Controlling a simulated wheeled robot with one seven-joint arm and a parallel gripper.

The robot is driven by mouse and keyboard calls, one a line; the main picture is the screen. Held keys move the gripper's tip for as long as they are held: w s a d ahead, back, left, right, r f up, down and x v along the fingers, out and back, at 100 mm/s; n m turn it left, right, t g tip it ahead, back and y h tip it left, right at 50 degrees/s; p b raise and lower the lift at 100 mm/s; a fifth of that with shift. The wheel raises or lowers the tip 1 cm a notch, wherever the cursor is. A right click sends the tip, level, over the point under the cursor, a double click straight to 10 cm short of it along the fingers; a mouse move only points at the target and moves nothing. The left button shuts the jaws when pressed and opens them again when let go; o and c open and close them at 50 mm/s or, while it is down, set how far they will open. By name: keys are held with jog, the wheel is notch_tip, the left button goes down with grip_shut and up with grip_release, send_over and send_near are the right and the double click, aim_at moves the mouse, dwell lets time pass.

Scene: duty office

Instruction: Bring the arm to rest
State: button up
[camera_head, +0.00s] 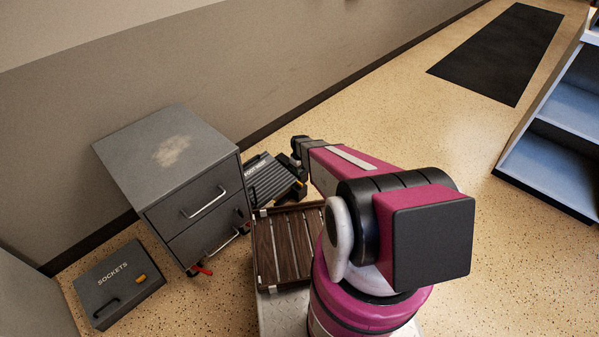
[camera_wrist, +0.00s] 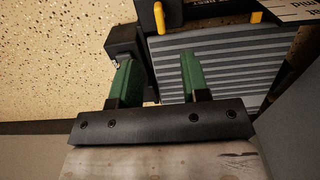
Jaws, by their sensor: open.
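My magenta and black arm reaches away from the head camera, toward the floor beside the grey drawer cabinet. My gripper (camera_wrist: 157,60) shows two green fingers standing apart in the wrist view, with nothing held between them. In the head view the gripper end (camera_head: 299,152) is small and partly hidden by the arm. A dark grey ribbed case (camera_head: 268,180) lies close to it, and its ribbed lid (camera_wrist: 225,62) with yellow latches shows beyond the fingers in the wrist view. I cannot tell whether the fingers touch the case.
The drawer cabinet (camera_head: 160,148) stands against the wall, with a red item (camera_head: 202,270) at its foot. A case marked SOCKETS (camera_head: 118,284) lies at the lower left. A brown slatted tray (camera_head: 288,250) is beside my arm. Blue-grey shelving (camera_head: 552,172) stands right; the middle floor is clear.

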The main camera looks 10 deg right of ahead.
jog(key=s+r+m, duration=0.2)
jog(key=s+r, duration=0.5)
jog(key=r, duration=0.4)
jog(key=s+r+m, duration=0.3)
jog(key=s+r, duration=0.4)
jog(key=r, duration=0.4)
jog(key=s+r+m, duration=0.2)
jog(key=s+r, duration=0.5)
jog(key=r, duration=0.4)
jog(key=shift+r, duration=0.4)
